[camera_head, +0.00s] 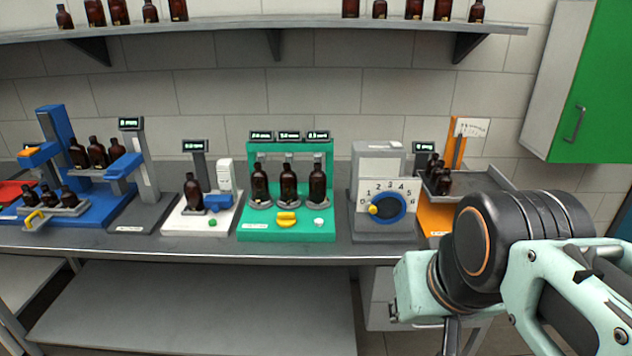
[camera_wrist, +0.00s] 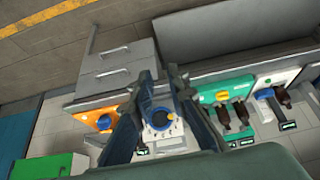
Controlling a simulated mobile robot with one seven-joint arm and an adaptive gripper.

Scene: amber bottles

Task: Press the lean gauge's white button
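No readable label marks the lean gauge, so I cannot tell for certain which device it is. The orange station (camera_head: 437,218) at the right carries a grey tray of bottles and a white scale card (camera_head: 472,127). My arm hides its front right part in the head view. A white button (camera_head: 319,222) shows on the green station (camera_head: 262,226). My gripper (camera_wrist: 161,73) is open and empty, its fingers apart, with the grey dial box (camera_wrist: 163,140) seen between them.
The dial box (camera_head: 382,165) with a blue dial stands between the green and orange stations. Further left are a white station (camera_head: 183,222), a grey scale (camera_head: 133,215) and a blue station (camera_head: 95,215). A bottle shelf (camera_head: 330,22) hangs above. A green cabinet (camera_head: 590,85) is at right.

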